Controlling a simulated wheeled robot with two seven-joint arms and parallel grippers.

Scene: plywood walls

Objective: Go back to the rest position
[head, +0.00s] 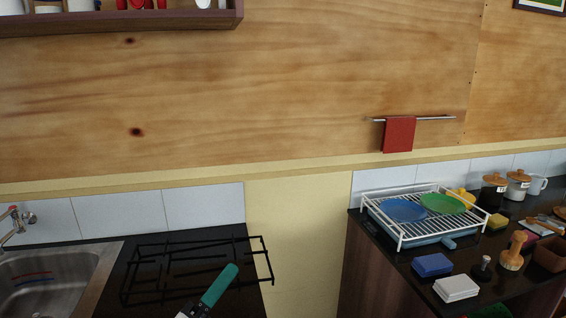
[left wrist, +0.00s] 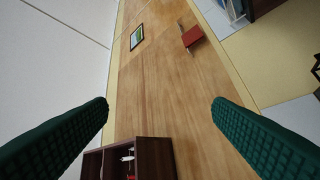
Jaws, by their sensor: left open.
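My left gripper (head: 219,287) comes in at the bottom of the head view, a green finger tilted up and to the right. It is in front of the black hob grate (head: 190,262). In the left wrist view my left gripper (left wrist: 160,112) has its two green fingers wide apart, with nothing between them but the distant wall. My right gripper is not in view.
A metal sink (head: 45,285) is at the left. A white dish rack (head: 440,235) with a blue and a green plate stands on the right counter. A red cloth (head: 399,134) hangs on the plywood wall. A shelf (head: 120,22) is above. A gap separates the counters.

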